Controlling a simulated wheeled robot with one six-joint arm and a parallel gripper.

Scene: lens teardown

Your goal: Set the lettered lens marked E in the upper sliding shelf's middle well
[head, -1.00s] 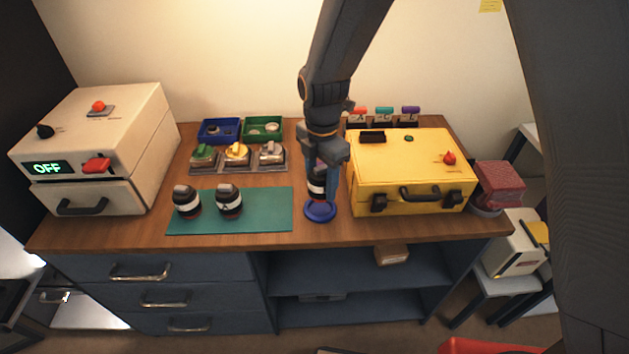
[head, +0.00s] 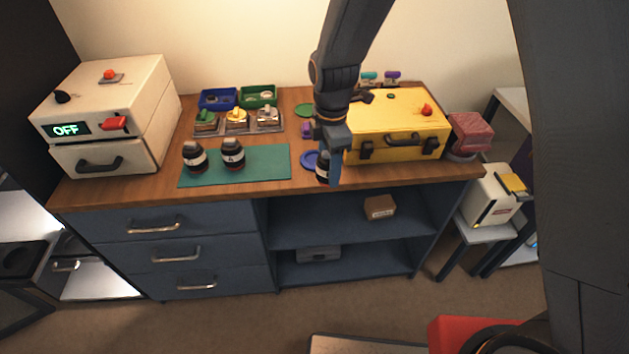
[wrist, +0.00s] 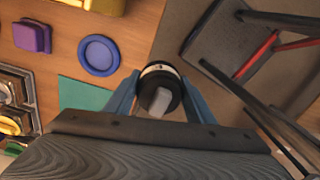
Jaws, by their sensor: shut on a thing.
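My gripper (head: 329,171) is shut on a black lens with a white band (wrist: 160,88), held near the front edge of the workbench, right of the blue ring. The wrist view shows the lens between the two blue fingers; no letter on it is readable. Two similar lenses, a left one (head: 194,157) and a right one (head: 232,154), stand on the green mat (head: 265,165). I cannot make out a sliding shelf with wells.
The yellow case (head: 395,125) stands right of my gripper. A cream machine (head: 110,110) reading OFF stands at the left. Blue (head: 217,98) and green (head: 258,96) bins sit at the back. The cabinet's open shelves (head: 340,225) hold a brown box (head: 379,207).

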